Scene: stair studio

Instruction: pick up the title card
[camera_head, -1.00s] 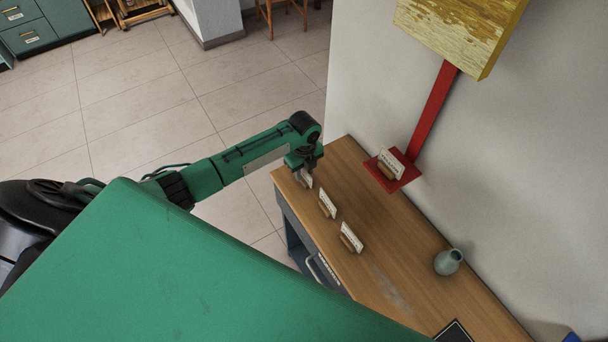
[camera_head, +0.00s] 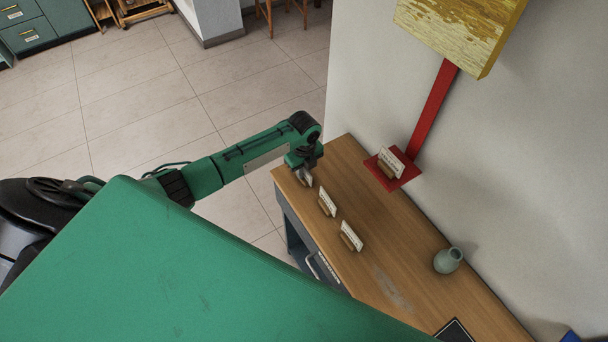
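Several small white cards stand in wooden holders. One card (camera_head: 308,180) is at the far left end of the wooden counter, directly under my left gripper (camera_head: 304,176) and partly hidden by it. The fingers are too small and covered to tell whether they are open or shut on it. A second card (camera_head: 327,203) and a third card (camera_head: 351,236) stand in a row nearer along the counter. Another card (camera_head: 392,160) stands on a red square plate (camera_head: 407,180) by the wall. The lettering is too small to read. My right gripper is out of view.
The wooden counter (camera_head: 410,255) runs along the white wall. A grey-green vase (camera_head: 447,261) and a dark flat item (camera_head: 455,331) sit toward its near end. A red strip (camera_head: 433,108) rises from the plate to a yellow panel (camera_head: 455,30). Tiled floor lies open at left.

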